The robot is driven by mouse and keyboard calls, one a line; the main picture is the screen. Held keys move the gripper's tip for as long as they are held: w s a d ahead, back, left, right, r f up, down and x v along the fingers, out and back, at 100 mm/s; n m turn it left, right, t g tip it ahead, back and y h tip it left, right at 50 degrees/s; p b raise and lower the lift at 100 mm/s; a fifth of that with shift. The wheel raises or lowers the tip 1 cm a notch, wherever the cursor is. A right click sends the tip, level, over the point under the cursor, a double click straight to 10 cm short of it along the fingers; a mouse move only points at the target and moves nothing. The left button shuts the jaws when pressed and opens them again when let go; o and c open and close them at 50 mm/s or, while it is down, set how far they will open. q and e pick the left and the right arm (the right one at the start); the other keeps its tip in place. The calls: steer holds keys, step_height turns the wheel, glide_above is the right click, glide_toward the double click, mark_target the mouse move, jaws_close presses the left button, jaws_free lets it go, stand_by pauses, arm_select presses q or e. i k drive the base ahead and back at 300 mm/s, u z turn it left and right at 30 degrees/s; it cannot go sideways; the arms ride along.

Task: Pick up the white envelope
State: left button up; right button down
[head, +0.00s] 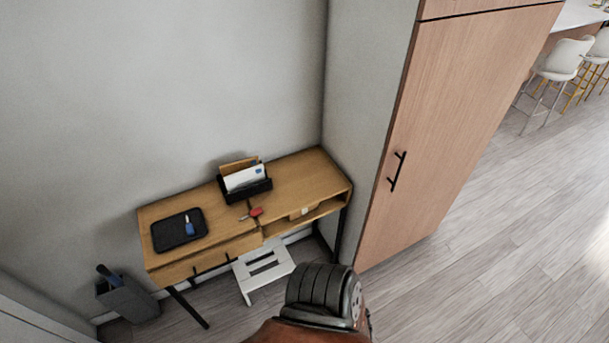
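The white envelope (243,177) stands in a black letter holder (248,191) at the back of a wooden desk (284,176), against the wall. A tan envelope or card (231,166) stands behind it. The white envelope's lower part is hidden by the holder's front. A small blue mark shows at its right side. Neither of my grippers is in view.
A black tray (166,237) with a blue item (189,226) and a red-handled object (255,212) are on the desk. A white step stool (249,281) stands below. A bin (129,301) is at left, a tall wooden cabinet (452,110) at right. Floor at right is clear.

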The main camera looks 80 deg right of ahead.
mark_target(252, 175)
steer(key=z, duration=2.1)
